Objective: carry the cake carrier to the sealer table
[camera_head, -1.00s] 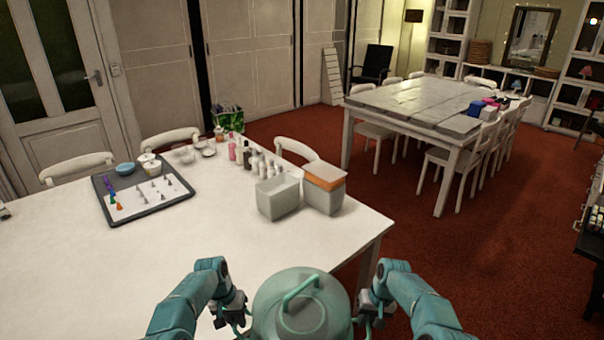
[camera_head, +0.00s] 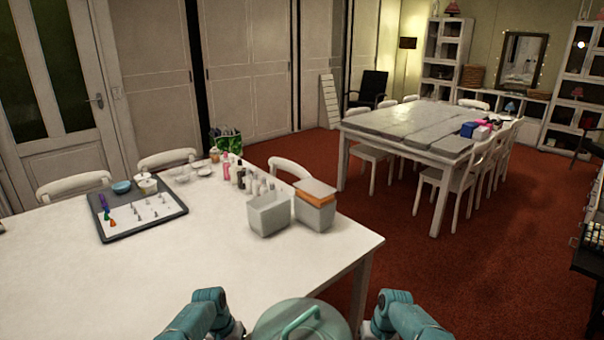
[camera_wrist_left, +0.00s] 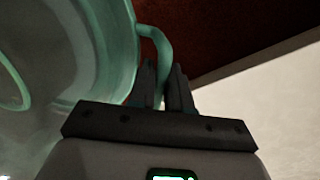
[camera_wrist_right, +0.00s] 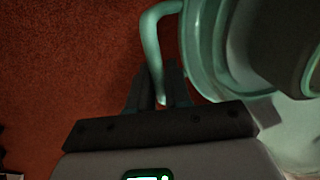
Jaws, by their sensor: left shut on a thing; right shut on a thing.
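The cake carrier (camera_head: 285,326) is a translucent teal round container with a loop handle on its lid, at the bottom middle of the head view, in front of the white table's near edge. My left gripper (camera_wrist_left: 165,85) is shut on a teal side handle of the carrier in the left wrist view. My right gripper (camera_wrist_right: 158,88) is shut on the opposite side handle in the right wrist view. Both fingertips are out of the head view. No label shows which table is the sealer table.
A grey-topped table (camera_head: 400,128) ringed by chairs stands farther back right. Red carpet (camera_head: 400,240) lies open between and to the right.

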